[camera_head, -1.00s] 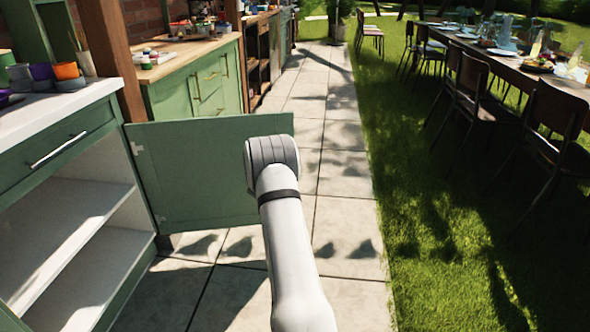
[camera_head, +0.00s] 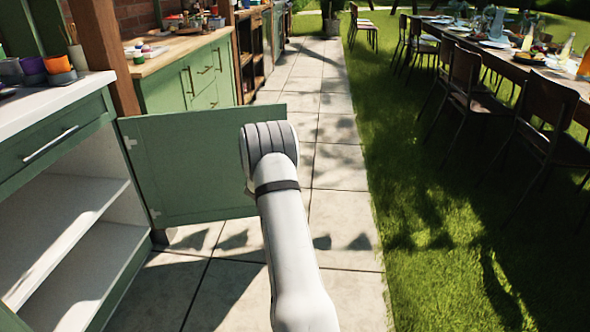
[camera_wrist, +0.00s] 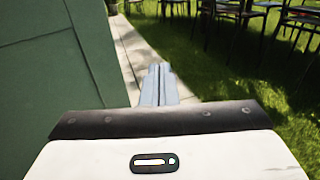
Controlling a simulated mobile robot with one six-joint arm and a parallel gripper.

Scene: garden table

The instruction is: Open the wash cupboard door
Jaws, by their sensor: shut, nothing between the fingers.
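The green wash cupboard door (camera_head: 190,165) stands swung wide open on its hinges at the left, its inner face showing in the head view. The cupboard (camera_head: 65,240) behind it shows white shelves inside that look empty. My arm reaches up to the door's free edge and hides part of it. In the wrist view the door (camera_wrist: 40,75) fills the left side. My gripper (camera_wrist: 158,72) is shut and empty, its fingers close together, to the right of the door surface with a visible gap. In the head view the fingers are hidden behind my arm.
A white counter (camera_head: 40,108) with pots (camera_head: 60,68) tops the cupboard. Another green cabinet (camera_head: 200,85) stands behind the door. The paved path (camera_head: 335,165) is clear. Grass, chairs (camera_head: 545,120) and a laid table (camera_head: 510,65) are at the right.

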